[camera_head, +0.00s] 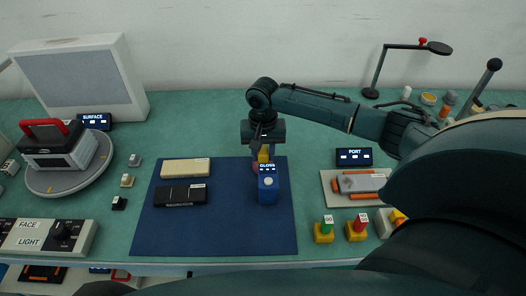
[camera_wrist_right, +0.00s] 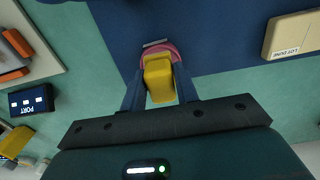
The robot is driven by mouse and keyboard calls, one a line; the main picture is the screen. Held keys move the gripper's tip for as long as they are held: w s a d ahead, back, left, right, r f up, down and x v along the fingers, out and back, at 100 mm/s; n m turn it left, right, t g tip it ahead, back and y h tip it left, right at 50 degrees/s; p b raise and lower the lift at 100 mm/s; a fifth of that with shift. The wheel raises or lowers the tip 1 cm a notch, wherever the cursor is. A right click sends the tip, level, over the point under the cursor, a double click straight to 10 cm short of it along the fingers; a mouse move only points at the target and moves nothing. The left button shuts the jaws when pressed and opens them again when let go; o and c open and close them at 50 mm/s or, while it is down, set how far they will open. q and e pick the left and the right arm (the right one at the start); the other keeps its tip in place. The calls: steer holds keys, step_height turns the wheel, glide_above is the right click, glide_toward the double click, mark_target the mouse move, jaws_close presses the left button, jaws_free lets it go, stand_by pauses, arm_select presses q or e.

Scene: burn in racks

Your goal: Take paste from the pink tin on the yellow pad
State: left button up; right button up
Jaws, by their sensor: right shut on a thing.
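My right gripper (camera_head: 263,146) points down over the far right part of the blue mat (camera_head: 225,226). In the right wrist view its fingers (camera_wrist_right: 160,82) are shut on the yellow pad (camera_wrist_right: 158,76), which also shows in the head view (camera_head: 264,155). The pink tin (camera_wrist_right: 170,47) lies right at the far end of the pad, and its rim shows around it. Whether the pad touches the paste is hidden. My left gripper is not in view.
A cream block (camera_head: 186,168) and a black block (camera_head: 180,195) lie on the left of the mat. A grey tray (camera_head: 331,192) and small coloured blocks stand right. The mat's front is clear.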

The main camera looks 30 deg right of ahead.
mark_target(263, 151)
steer(key=shift+f, duration=0.4)
stand_by(0.3)
stand_by(0.8)
steer(key=shift+s+f+p, duration=0.1)
steer(key=shift+f+p, duration=0.1)
steer(key=shift+p, duration=0.35)
stand_by(1.3)
step_height(263, 151, up, 2)
steer(key=shift+r+p, duration=0.25)
steer(key=shift+p, duration=1)
steer(key=shift+r, duration=2.35)
